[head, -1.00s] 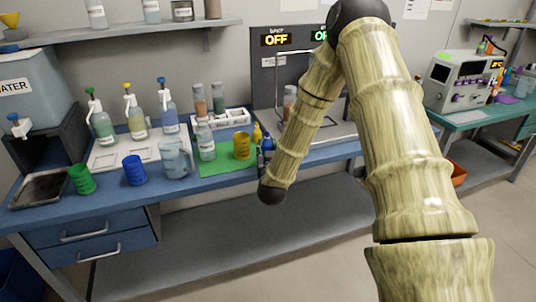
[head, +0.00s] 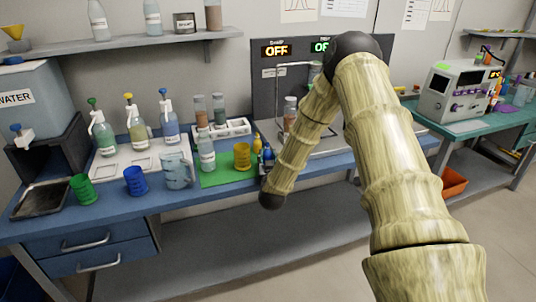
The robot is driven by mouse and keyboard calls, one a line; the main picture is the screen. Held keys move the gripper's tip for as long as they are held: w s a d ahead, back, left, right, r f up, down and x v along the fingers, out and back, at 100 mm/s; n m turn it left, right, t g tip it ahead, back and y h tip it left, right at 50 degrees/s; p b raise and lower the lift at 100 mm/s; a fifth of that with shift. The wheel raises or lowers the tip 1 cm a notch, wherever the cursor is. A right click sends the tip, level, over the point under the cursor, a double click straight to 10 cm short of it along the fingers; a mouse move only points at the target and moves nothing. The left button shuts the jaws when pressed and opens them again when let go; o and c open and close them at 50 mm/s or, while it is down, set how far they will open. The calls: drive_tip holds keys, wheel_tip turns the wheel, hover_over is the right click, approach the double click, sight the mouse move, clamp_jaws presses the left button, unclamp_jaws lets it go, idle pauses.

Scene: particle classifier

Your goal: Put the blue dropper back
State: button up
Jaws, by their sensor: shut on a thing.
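The blue dropper (head: 268,152) is a small blue shape at the right end of the green mat (head: 215,178), beside a small yellow dropper (head: 257,143). My gripper (head: 265,164) is at the blue dropper, mostly hidden behind my arm's black elbow and forearm. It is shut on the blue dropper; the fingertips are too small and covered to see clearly. I cannot tell whether the dropper touches the mat or is raised.
A yellow cup (head: 242,157) and a bottle (head: 206,153) stand on the mat. A white rack (head: 236,128) is behind them. The dark machine with "OFF" signs (head: 277,75) stands behind my arm. Pump bottles, a jug (head: 178,172) and cups fill the left.

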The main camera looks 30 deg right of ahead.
drive_tip(key=shift+f, duration=0.4)
drive_tip(key=shift+f, duration=0.1)
drive_tip(key=o, duration=1)
drive_tip(key=shift+s, duration=0.1)
